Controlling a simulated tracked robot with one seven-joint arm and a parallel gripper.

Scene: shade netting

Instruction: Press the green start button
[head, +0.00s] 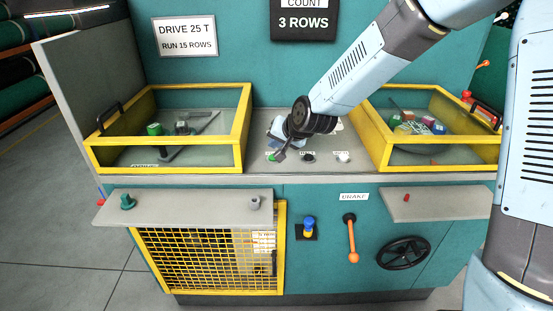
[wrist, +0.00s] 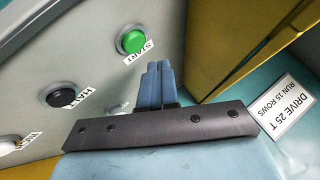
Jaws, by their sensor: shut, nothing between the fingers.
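The green start button (wrist: 131,40) sits on the grey panel in the wrist view, with a white START label beside it. In the head view the green button (head: 272,156) shows small, close to the end of my arm. My gripper (wrist: 158,68) is shut and empty, its blue fingers side by side. In the wrist view the fingertips appear just beside the START label, apart from the button in the picture. Whether they touch the panel cannot be told. In the head view my gripper (head: 280,151) is partly hidden by my wrist.
A black HALT button (wrist: 61,95) and a white button (head: 344,157) sit in the same row. Yellow-framed boxes stand left (head: 240,125) and right (head: 372,135) of the panel. A brake lever (head: 351,238) and black handwheel (head: 403,253) are on the front below.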

